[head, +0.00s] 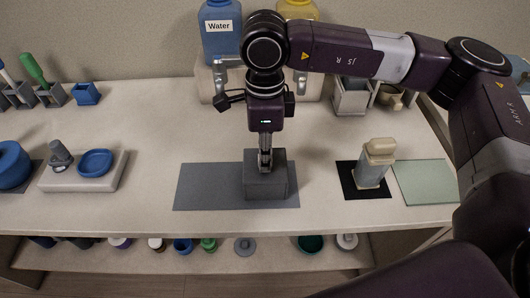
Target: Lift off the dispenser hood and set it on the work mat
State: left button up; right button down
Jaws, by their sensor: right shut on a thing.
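My right gripper (265,160) points straight down and is shut on the top of a grey, box-shaped piece, which looks like the dispenser hood (266,186). The hood is upright at the right part of the dark grey work mat (208,187). It appears to rest on the mat, but I cannot tell whether its base touches fully. A beige and grey device (375,160), which may be the dispenser without its hood, stands on a small black mat (372,191) to the right. My left gripper is not in view.
A pale green mat (424,182) lies at the right. A white tray with a blue dish (95,162) stands at the left. At the back are a blue Water jug (222,40) and a yellow jug (298,9). The work mat's left part is clear.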

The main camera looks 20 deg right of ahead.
jog(key=shift+f, duration=0.15)
jog(key=c, duration=1.6)
grip_release()
jog(key=shift+r+p, duration=1.75)
jog(key=shift+r, duration=2.25)
